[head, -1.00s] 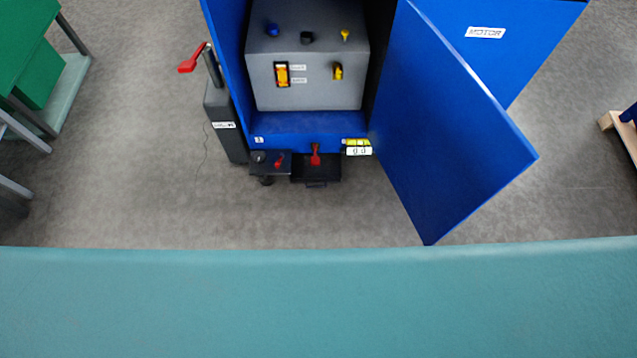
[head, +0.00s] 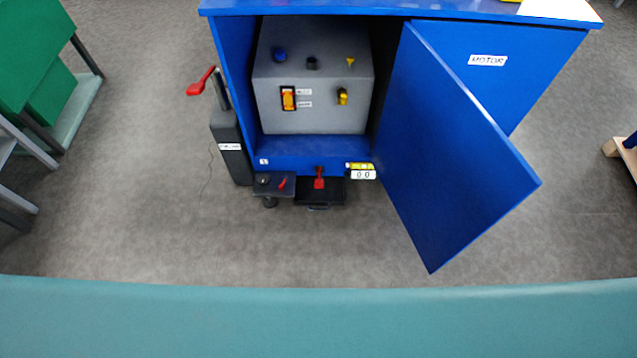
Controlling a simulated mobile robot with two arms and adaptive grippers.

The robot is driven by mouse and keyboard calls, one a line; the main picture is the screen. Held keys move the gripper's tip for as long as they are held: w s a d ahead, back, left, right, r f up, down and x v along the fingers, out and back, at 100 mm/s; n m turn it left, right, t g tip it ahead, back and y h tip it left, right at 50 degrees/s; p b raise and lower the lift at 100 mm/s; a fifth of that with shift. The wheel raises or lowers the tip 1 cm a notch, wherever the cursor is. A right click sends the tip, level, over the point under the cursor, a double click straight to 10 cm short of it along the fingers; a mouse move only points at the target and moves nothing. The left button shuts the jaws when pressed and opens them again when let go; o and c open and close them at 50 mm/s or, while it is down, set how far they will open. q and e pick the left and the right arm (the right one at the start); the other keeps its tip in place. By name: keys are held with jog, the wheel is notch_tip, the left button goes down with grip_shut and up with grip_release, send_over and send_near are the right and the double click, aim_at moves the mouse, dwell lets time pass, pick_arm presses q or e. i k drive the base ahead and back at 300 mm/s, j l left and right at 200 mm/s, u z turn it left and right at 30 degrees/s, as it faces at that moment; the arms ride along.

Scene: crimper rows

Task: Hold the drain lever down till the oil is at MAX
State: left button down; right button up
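A blue cabinet stands ahead with its door (head: 455,150) swung open to the right. Inside is a grey machine box (head: 310,105) with an orange switch (head: 288,98), a yellow knob (head: 342,97) and several caps on top. A red lever (head: 319,178) sits at the cabinet's lower front, above a black tray (head: 320,196). A smaller red lever (head: 282,183) is on the dark block to its left. A yellow gauge (head: 361,167) with a white counter is at right; the oil level cannot be read. Neither gripper is in view.
A dark pump unit (head: 231,150) with a red handle (head: 201,82) stands left of the cabinet. A green bench (head: 33,60) is far left, a wooden pallet (head: 622,150) far right. A teal surface (head: 320,325) spans the bottom. Grey floor between is clear.

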aim_at(320, 183)
jog(key=i+j, duration=0.15)
jog(key=j, duration=0.2)
jog(key=i+j, duration=0.1)
jog(key=j, duration=0.25)
jog(key=i+j, duration=0.15)
jog(key=j, duration=0.25)
jog(key=i+j+z, duration=0.1)
jog(key=j, duration=0.25)
jog(key=i+j, duration=0.15)
jog(key=j, duration=0.2)
jog(key=i+j, duration=0.15)
jog(key=j, duration=0.25)
